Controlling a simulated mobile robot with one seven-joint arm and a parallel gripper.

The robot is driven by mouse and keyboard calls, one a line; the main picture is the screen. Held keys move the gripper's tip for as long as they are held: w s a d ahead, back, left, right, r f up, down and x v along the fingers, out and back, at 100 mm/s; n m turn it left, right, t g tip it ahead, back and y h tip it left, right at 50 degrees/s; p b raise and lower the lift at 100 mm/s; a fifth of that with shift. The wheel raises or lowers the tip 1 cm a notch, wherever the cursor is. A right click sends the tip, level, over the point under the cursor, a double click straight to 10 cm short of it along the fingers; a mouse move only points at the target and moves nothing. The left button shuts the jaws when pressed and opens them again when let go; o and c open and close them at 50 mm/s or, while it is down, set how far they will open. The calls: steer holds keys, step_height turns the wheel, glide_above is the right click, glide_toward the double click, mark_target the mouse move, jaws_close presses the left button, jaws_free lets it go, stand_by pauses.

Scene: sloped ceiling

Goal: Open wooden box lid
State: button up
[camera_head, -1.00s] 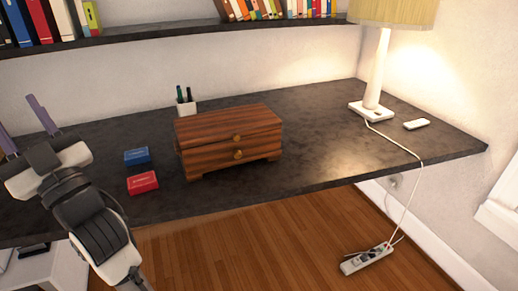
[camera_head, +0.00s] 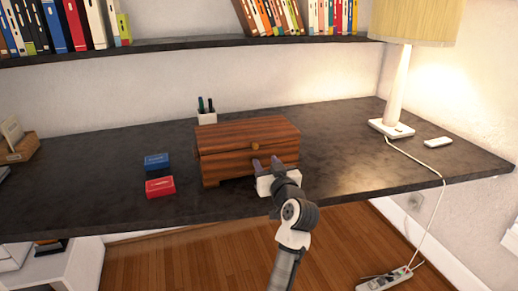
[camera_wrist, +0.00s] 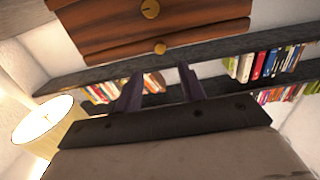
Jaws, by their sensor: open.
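The wooden box (camera_head: 225,166) stands on the dark desk (camera_head: 100,200), brown with striped grain. Its lid (camera_head: 245,132) looks closed. A round brass knob (camera_head: 255,146) sits on the front near the lid's edge. My gripper (camera_head: 267,163) is in front of the box's lower front, fingers spread and pointing at it, with nothing between them. The lower knob is hidden behind my gripper in the head view. In the wrist view, which looks upside down, the box (camera_wrist: 110,25) is at the top with both knobs, and my purple fingers (camera_wrist: 160,85) stand apart below them.
Blue (camera_head: 156,161) and red (camera_head: 160,186) small boxes lie left of the wooden box. A pen cup (camera_head: 207,118) stands behind it. A lamp (camera_head: 392,100) stands at the right back. A bookshelf (camera_head: 180,47) runs above.

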mark_target(256, 147)
steer(key=p+x, duration=0.1)
steer(key=x, duration=0.7)
steer(key=shift+w+a, duration=0.1)
steer(key=shift+w, duration=0.15)
jaws_close()
steer(key=shift+p, duration=0.3)
